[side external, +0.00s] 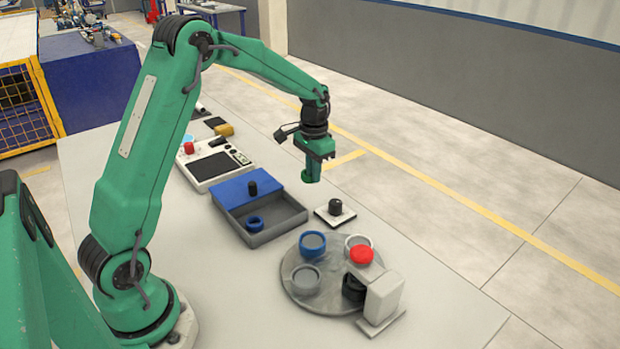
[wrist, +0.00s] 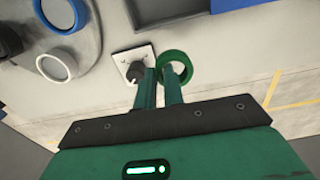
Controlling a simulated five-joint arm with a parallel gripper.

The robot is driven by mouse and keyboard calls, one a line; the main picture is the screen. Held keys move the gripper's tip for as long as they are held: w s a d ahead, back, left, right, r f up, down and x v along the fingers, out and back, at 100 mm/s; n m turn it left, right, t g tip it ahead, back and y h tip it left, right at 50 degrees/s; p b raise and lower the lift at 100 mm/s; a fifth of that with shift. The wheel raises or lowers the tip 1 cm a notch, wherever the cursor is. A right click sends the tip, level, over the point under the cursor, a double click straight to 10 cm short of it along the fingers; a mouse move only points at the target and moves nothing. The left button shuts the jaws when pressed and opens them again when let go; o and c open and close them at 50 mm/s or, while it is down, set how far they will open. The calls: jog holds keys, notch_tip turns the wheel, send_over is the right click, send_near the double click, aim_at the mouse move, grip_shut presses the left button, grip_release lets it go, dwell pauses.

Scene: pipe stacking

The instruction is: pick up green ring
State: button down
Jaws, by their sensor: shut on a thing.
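The green ring (wrist: 189,68) is at my fingertips in the wrist view. My gripper (wrist: 160,76) is shut on it, with the ring's left wall at the fingers and the rest of the ring reaching to the right. In the side view my gripper (side external: 311,172) points down and holds the ring at its tips, above the table's far side, behind the small white plate with a black knob. The ring is hard to tell from the green fingers there.
A round grey plate (side external: 291,287) holds a blue ring (side external: 312,240), a grey ring (side external: 305,280) and other parts, beside a device with a red top (side external: 361,254). A blue-and-grey box (side external: 302,214) and the knob plate (side external: 347,217) stand nearby. The near tabletop is clear.

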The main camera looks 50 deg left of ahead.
jog(key=d+r, duration=0.1)
jog(key=d, duration=0.2)
jog(key=shift+s+r, duration=0.2)
jog(key=shift+r, duration=0.15)
dwell(0.3)
